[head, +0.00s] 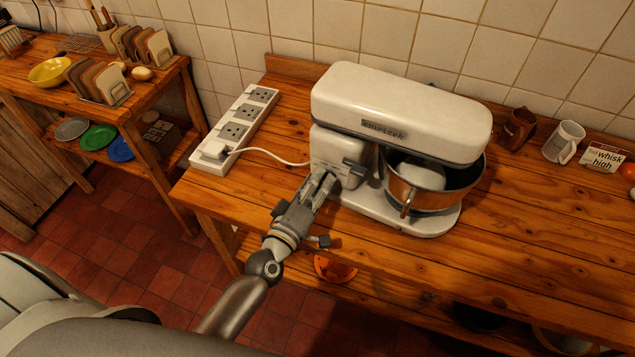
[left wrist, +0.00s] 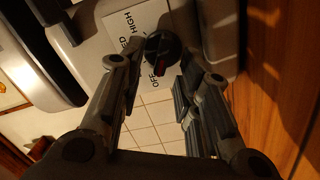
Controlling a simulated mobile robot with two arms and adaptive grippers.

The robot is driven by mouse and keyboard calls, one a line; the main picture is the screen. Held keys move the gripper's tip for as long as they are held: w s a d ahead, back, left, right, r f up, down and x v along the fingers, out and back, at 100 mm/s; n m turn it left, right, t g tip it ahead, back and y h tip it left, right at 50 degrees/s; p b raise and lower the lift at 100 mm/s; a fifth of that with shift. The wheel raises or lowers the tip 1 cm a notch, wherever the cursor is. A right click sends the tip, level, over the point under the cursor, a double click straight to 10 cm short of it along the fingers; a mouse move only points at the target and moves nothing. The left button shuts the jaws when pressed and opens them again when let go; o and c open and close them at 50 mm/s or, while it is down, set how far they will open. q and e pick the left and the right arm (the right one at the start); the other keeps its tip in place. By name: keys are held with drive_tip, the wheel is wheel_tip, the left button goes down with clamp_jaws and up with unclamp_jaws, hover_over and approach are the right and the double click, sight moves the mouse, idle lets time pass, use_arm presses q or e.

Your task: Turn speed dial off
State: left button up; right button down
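A cream stand mixer (head: 395,105) with a copper-coloured bowl (head: 430,195) stands on the wooden counter. My left gripper (head: 322,183) is at the control face on its near left side. In the left wrist view the round black speed dial (left wrist: 161,46) has a red mark at its lower edge, on the side of the word OFF. A white label (left wrist: 135,25) behind it also reads HIGH. My left gripper (left wrist: 160,75) is open, with one finger on each side of the dial and no clear contact. In the head view the gripper hides the dial. My right gripper is not in view.
A white power strip (head: 235,130) with a plugged-in cord lies left of the mixer. Brown and white mugs (head: 565,142) and a card reading "whisk high" (head: 603,158) stand at the right. An orange bowl (head: 335,268) is on the lower shelf. The counter's front right is clear.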

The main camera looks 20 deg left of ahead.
use_arm(q)
drive_tip(key=s+a, duration=0.1)
drive_tip(key=s, duration=1)
drive_tip(key=shift+s+a, duration=0.35)
drive_tip(key=shift+s, duration=0.05)
drive_tip(key=shift+d, duration=0.1)
